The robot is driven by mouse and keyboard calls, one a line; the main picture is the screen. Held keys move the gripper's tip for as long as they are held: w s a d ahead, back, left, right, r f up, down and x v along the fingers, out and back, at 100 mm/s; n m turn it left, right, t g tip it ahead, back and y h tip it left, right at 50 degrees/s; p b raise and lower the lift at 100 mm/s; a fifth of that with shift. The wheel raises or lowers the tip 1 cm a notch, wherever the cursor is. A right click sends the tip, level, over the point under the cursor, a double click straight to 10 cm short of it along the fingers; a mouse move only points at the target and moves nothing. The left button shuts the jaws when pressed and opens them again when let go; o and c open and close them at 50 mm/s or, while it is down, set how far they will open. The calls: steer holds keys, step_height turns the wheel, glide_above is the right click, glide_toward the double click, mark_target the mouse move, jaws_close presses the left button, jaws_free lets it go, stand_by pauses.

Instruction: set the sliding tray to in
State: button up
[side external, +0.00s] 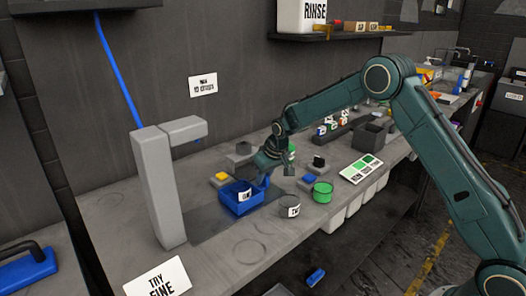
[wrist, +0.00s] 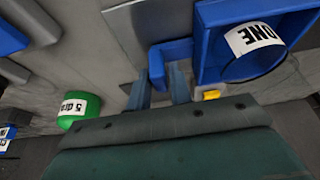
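The blue sliding tray (side external: 236,207) sits on the workbench in front of a grey upright post, with a cup labelled ONE (side external: 243,191) inside it. In the wrist view the tray (wrist: 207,50) is at the upper right with the cup (wrist: 255,52) in it, and its blue L-shaped handle (wrist: 172,50) reaches toward my gripper (wrist: 160,85). The two fingers are apart, with the handle's end between their tips. I cannot tell whether they press on it. In the side view my gripper (side external: 266,181) is at the tray's right side, and the arm partly hides the handle.
The grey post (side external: 160,190) rises on the left. The bench front is mostly clear.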

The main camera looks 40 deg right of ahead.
jaws_close()
steer(key=a, duration=1.3)
steer(key=shift+a, duration=0.1)
steer(key=shift+o, duration=2.1)
jaws_free()
steer(key=shift+r, duration=0.1)
